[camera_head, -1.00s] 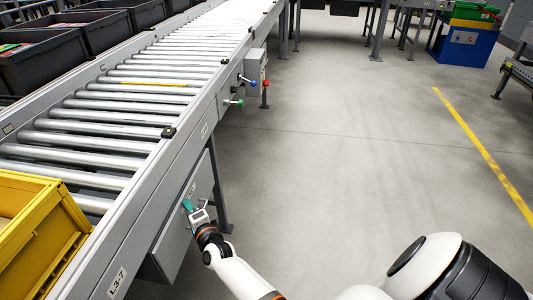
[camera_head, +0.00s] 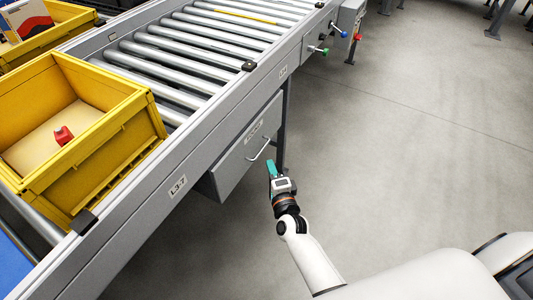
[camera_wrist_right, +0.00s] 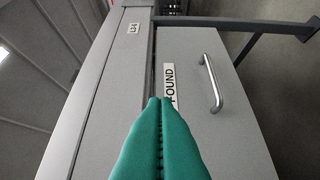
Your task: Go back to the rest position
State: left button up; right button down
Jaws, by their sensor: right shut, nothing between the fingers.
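My right gripper (camera_head: 271,168) has teal fingers and is shut and empty. In the head view it is just right of a grey drawer (camera_head: 235,160) under the conveyor, apart from its handle (camera_head: 259,150). In the right wrist view the teal fingertips (camera_wrist_right: 160,103) meet in front of the drawer front (camera_wrist_right: 222,125), beside a label ending in "OUND" (camera_wrist_right: 171,92). The metal handle (camera_wrist_right: 211,83) is to their right. The drawer looks shut. My left gripper is not in view.
The roller conveyor (camera_head: 185,62) runs along the left. A yellow crate (camera_head: 100,165) on it holds a small red object (camera_head: 63,135). Blue, green and red knobs (camera_head: 340,33) are on the conveyor's side. The grey floor (camera_head: 410,140) to the right is clear.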

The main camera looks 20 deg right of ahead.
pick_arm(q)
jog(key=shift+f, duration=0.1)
pick_arm(e)
jog(key=shift+s, duration=0.25)
jog(key=s+a+f+n+g+y, duration=0.35)
jog(key=s+f+n+g, duration=0.55)
jog(key=s+f+n, duration=0.65)
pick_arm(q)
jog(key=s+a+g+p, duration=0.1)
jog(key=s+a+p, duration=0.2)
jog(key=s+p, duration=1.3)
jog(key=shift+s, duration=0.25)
pick_arm(e)
jog(key=s+d+f+n+g, duration=0.2)
jog(key=s+f, duration=0.1)
jog(key=s, duration=0.7)
jog(key=s+d+f+n+g+h, duration=0.1)
jog(key=s+d+f+n+g, duration=0.1)
jog(key=s, duration=0.8)
jog(key=s+d+f+n+g+h, duration=0.1)
jog(key=s+d+f+n+g, duration=0.1)
jog(key=s, duration=0.8)
jog(key=shift+d+f+g, duration=0.75)
jog(key=shift+f+g, duration=0.1)
jog(key=shift+g, duration=0.15)
